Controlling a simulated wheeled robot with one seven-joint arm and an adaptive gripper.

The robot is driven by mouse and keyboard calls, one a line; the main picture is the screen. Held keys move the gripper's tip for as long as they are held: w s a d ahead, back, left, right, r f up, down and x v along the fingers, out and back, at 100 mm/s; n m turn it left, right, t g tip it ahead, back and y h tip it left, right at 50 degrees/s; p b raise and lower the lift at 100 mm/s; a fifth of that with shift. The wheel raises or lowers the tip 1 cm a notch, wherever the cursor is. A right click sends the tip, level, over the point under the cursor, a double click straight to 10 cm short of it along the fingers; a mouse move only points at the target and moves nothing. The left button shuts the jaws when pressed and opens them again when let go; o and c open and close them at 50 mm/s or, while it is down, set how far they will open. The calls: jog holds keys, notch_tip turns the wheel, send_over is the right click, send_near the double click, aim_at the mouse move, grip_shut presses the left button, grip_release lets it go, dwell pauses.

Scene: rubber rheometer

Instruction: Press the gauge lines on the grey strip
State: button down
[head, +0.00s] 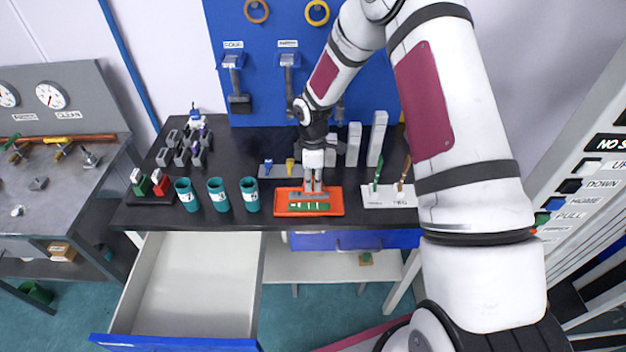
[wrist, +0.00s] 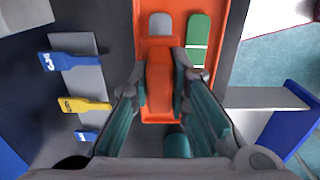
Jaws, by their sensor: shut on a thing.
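An orange tray (head: 283,206) lies on the black bench, and it fills the upper middle of the wrist view (wrist: 145,8). The grey strip (wrist: 160,24) lies in it, with only its rounded far end showing. A green strip (wrist: 198,38) with white lines across it lies beside it on the right. My gripper (wrist: 160,75) is shut on an orange block (wrist: 159,88), the marking stamp by its look, held over the near part of the grey strip. The block hides the strip below it. I cannot tell whether block and strip touch.
A grey rack (wrist: 88,75) with blue and yellow tagged tools stands left of the tray in the wrist view. Teal cups (head: 218,194) stand to the left, a white holder (head: 388,196) to the right. An open drawer (head: 190,285) juts out in front.

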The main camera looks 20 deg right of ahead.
jog(key=shift+f, duration=0.55)
dwell(1.5)
jog(key=shift+r+p, duration=0.35)
jog(key=shift+r, duration=3.2)
